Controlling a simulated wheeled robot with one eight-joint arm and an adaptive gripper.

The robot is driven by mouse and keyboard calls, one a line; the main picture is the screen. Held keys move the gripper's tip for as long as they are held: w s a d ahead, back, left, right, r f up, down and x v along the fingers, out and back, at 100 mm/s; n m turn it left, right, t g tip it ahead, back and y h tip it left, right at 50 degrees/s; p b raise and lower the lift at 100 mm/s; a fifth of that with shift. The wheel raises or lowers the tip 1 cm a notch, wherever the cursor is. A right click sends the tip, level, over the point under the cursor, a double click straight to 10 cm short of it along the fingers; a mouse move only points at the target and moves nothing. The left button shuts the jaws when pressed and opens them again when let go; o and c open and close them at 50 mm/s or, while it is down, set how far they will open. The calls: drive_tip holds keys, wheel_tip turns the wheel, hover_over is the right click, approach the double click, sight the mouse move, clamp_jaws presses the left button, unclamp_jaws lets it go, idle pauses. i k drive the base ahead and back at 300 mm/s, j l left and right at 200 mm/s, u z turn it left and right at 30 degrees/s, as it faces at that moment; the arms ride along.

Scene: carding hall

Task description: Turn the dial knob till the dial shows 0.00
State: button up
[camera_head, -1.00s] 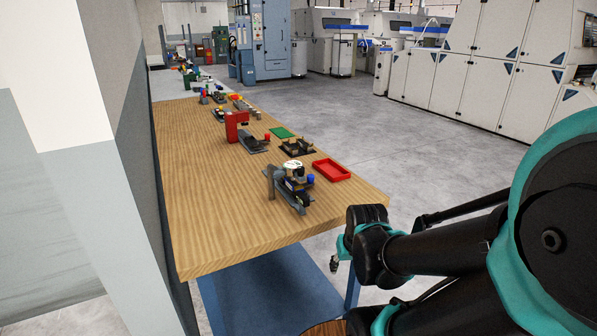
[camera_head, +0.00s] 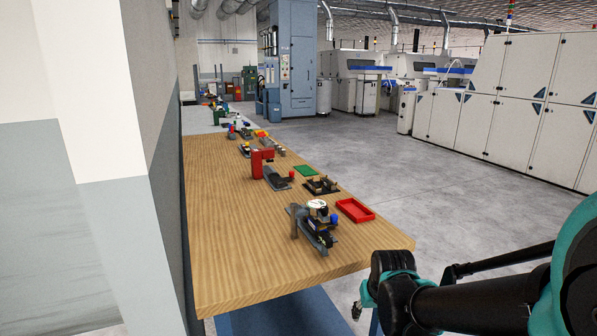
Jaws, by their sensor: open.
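A small device with a round white-topped part, probably the dial (camera_head: 317,206), stands near the front end of the wooden bench. Its face is too small to read. A blue part beside it, possibly the knob (camera_head: 333,221), sits on its right side. The device has a grey base (camera_head: 318,239) and a grey post at its left. My gripper (camera_head: 358,308) shows only in part at the bottom, beyond the bench's front right corner. It is open, apart from the device and lower in the picture. Most of its fingers are hidden behind my arm.
The wooden bench (camera_head: 232,240) runs away along a wall (camera_head: 155,150) at left. The bench's near left is bare; grey floor (camera_head: 450,190) is open at right.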

sight(323, 210)
drive_tip(key=k+j+z, duration=0.15)
drive_tip(key=j, duration=0.3)
drive_tip(key=k+j+z, duration=0.15)
drive_tip(key=j, duration=0.25)
drive_tip(key=k+j+z, duration=0.15)
drive_tip(key=j, duration=0.25)
drive_tip(key=k+j+z, duration=0.15)
drive_tip(key=j, duration=0.25)
drive_tip(key=k+j+z, duration=0.15)
drive_tip(key=k+j, duration=0.15)
drive_tip(key=i+j, duration=0.1)
drive_tip(key=i, duration=0.2)
